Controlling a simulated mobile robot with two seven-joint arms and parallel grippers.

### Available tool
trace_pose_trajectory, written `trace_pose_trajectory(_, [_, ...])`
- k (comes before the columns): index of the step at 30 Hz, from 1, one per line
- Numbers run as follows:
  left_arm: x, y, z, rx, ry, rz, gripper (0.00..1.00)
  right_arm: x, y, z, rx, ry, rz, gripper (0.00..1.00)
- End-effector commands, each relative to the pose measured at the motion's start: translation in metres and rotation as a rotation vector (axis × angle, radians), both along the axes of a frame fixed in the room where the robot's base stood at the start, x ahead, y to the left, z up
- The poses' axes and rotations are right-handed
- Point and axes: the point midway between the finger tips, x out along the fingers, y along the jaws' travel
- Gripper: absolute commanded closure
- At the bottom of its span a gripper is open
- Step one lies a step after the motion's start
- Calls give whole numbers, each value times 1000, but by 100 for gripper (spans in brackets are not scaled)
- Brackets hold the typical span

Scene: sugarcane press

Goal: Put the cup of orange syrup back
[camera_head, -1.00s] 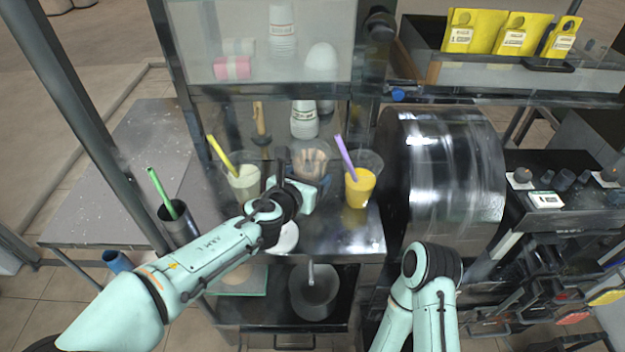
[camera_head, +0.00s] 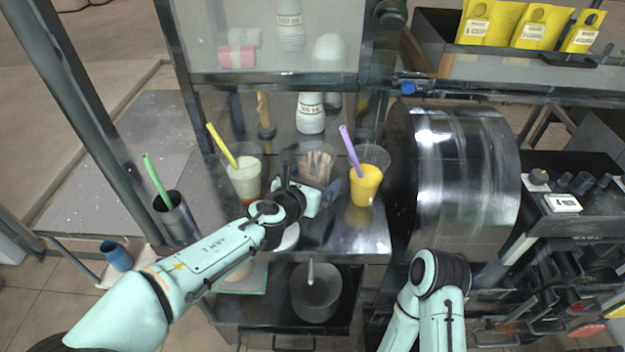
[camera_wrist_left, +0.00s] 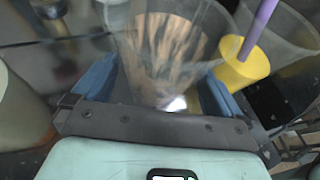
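A clear cup of yellow-orange liquid (camera_head: 367,187) with a purple straw stands upright on the metal shelf; it also shows at the right of the left wrist view (camera_wrist_left: 242,68). A clear, seemingly empty cup (camera_head: 316,165) stands left of it. My left gripper (camera_head: 308,186) is just in front of this clear cup. In the left wrist view, its blue fingers (camera_wrist_left: 158,88) are spread to either side of the clear cup (camera_wrist_left: 165,45), and I see no firm grip. Only a bent link of my right arm shows; its gripper is out of view.
A pale-drink cup (camera_head: 245,182) with a yellow straw stands to the left. A dark tumbler (camera_head: 176,218) with a green straw is further left. A large metal drum (camera_head: 465,175) bounds the shelf at the right. A white bottle (camera_head: 310,113) stands behind.

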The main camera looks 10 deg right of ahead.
Motion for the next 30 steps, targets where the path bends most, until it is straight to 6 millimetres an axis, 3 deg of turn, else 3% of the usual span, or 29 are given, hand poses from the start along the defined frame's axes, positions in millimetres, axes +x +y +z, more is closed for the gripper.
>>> trace_pose_trajectory(7, [-3, 3, 7, -1, -2, 1, 0, -1, 0, 3, 1, 5, 2, 57])
trace_pose_trajectory(21, [-70, 56, 42, 0, -2, 1, 0, -1, 0, 5, 1, 6, 1, 57])
trace_pose_trajectory(30, [-87, 69, 49, 0, 0, 0, 0, -3, 0, 7, 1, 12, 3, 57])
